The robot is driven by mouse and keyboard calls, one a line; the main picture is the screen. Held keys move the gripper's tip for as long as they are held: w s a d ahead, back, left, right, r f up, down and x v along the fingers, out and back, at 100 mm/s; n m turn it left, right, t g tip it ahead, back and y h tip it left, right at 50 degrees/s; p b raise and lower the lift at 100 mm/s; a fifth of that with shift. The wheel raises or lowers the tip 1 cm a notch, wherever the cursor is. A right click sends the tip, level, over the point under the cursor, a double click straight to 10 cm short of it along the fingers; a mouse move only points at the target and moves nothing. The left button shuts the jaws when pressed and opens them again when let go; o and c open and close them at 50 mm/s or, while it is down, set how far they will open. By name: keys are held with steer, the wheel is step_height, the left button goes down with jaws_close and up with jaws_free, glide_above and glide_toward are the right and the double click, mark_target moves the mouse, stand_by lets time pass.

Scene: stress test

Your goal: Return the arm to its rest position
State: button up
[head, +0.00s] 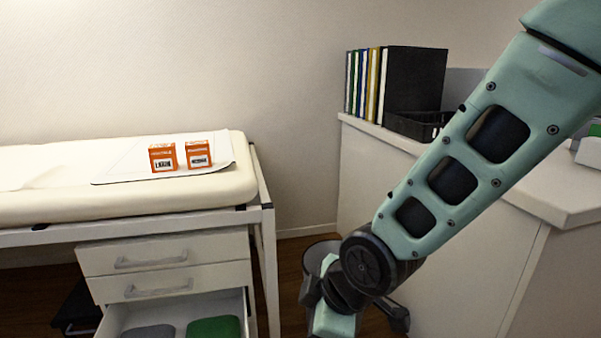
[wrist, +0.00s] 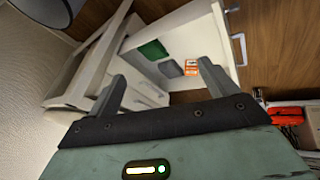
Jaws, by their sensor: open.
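My gripper (wrist: 162,82) shows in the wrist view with its two grey fingers spread apart and nothing between them. It is open and empty, apart from the furniture seen beyond it. In the head view my teal arm comes down from the upper right to a dark joint at the lower middle. My gripper itself does not show there.
Two orange boxes (head: 163,157) (head: 199,152) stand on the padded couch (head: 60,208). Below, an open drawer (head: 235,302) holds grey and green items; the wrist view also shows an orange-white box (wrist: 191,68) inside. A counter (head: 400,140) with binders (head: 415,80) stands right.

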steer(key=s+d+r+m+g+h+b, duration=0.1)
steer(key=s+d+m+g+h, duration=0.1)
steer(key=s+d+m, duration=0.35)
steer(key=s+d+r+m+g+h+b, duration=0.1)
steer(key=s+d+r+m+g, duration=0.15)
steer(key=s+d, duration=0.6)
step_height(320, 180, up, 37)
steer(key=s+a+m+p, duration=0.1)
steer(key=s+p, duration=0.1)
steer(key=p, duration=3.6)
steer(key=shift+a+h, duration=0.3)
steer(key=shift+a, duration=0.05)
